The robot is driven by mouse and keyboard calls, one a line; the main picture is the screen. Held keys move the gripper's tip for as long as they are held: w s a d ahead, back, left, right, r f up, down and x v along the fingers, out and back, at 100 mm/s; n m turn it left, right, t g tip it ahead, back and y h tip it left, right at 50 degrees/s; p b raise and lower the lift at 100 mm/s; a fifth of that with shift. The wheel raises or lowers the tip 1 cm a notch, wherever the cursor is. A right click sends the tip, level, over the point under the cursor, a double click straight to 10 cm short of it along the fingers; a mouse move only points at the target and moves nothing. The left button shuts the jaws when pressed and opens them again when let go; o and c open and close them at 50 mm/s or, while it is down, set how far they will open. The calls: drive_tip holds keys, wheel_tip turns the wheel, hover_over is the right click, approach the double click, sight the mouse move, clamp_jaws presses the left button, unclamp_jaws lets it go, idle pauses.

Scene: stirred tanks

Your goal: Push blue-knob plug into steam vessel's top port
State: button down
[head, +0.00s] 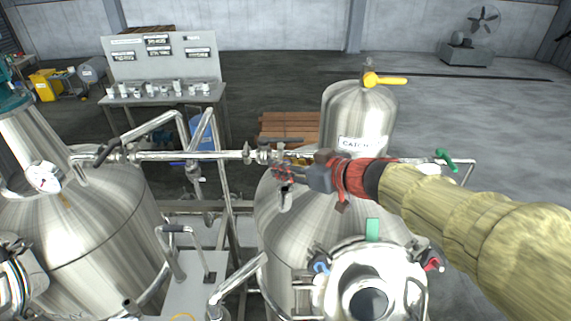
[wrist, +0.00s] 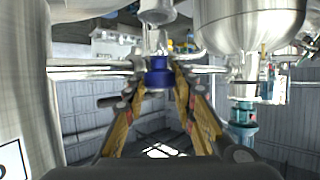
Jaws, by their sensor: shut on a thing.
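The blue-knob plug (wrist: 158,74) is between my fingertips in the wrist view; its blue knob shows there, and I cannot make it out in the head view. My gripper (head: 283,173) is shut on it, above the steel vessel (head: 325,225) at the middle of the head view. A short upright port (head: 285,198) on this vessel's top lies just below the fingertips. In the wrist view, a round metal fitting (wrist: 157,11) lies beyond the knob in line with it. Whether the plug touches the port cannot be told. No label names the steam vessel.
A steel pipe with valves (head: 195,155) runs beside my gripper. A tank with a yellow-handled valve (head: 383,80) stands behind my arm. A manway (head: 370,295) sits at the front, and another vessel (head: 75,225) at left. A bench (head: 160,95) is at the back.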

drive_tip(key=shift+f+b, duration=0.65)
drive_tip(key=shift+f, duration=1.4)
idle(0.5)
drive_tip(key=c, duration=1.5)
unclamp_jaws()
drive_tip(key=shift+o, duration=0.6)
drive_tip(key=v, duration=1.2)
